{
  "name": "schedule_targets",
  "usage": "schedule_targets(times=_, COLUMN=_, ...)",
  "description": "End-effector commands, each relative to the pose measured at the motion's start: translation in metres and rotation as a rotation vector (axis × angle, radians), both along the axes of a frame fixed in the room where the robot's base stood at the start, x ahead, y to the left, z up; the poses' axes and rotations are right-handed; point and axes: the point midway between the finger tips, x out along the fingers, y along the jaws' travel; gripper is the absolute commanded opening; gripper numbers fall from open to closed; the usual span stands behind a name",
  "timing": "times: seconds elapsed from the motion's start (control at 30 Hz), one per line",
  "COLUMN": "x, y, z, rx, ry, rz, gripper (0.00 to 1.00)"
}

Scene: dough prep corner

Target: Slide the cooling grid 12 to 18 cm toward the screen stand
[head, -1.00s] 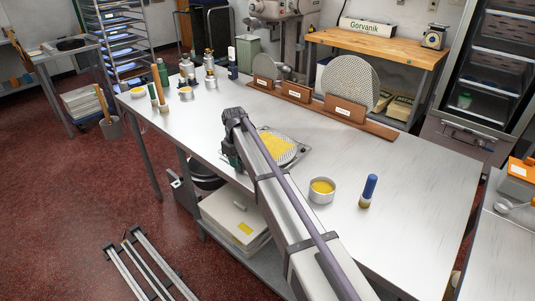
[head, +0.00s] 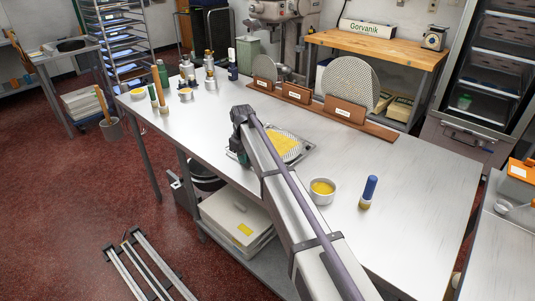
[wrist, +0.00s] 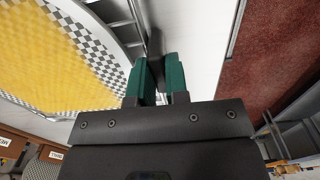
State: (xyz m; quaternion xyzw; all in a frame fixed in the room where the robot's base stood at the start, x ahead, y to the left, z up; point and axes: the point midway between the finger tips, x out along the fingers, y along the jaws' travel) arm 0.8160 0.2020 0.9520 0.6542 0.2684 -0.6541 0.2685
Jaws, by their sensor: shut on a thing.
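The cooling grid (head: 311,151) lies on the steel table, partly hidden behind my arm. A round checkered disc with a yellow layer (head: 284,143) lies on it. In the wrist view the grid's metal bars (wrist: 122,20) and the yellow layer (wrist: 60,55) show at the upper left. My gripper (head: 240,153) is at the grid's near left edge, and its green fingers (wrist: 160,72) are shut on the grid's edge. The wooden screen stand (head: 330,112), with upright round screens, stands behind the grid near the table's back edge.
A metal cup with yellow contents (head: 322,190) and a blue-capped bottle (head: 368,191) stand right of the grid. Several bottles and small pots (head: 187,80) stand at the table's far left. Bare table top (head: 420,170) lies at the right, and a bare strip lies between grid and stand.

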Motion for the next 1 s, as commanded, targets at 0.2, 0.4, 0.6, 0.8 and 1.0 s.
schedule_targets(times=0.2, x=0.017, y=-0.016, z=0.0, rx=0.0, ry=0.0, rz=-0.001, gripper=0.0)
schedule_targets(times=0.4, x=0.031, y=-0.031, z=0.0, rx=0.0, ry=0.0, rz=-0.002, gripper=0.0)
schedule_targets(times=0.6, x=0.045, y=-0.045, z=0.0, rx=0.0, ry=0.0, rz=-0.001, gripper=0.0)
schedule_targets(times=0.8, x=0.058, y=-0.058, z=0.0, rx=0.0, ry=0.0, rz=-0.001, gripper=0.0)
schedule_targets(times=1.0, x=0.06, y=-0.061, z=0.0, rx=0.0, ry=0.0, rz=0.0, gripper=0.0)
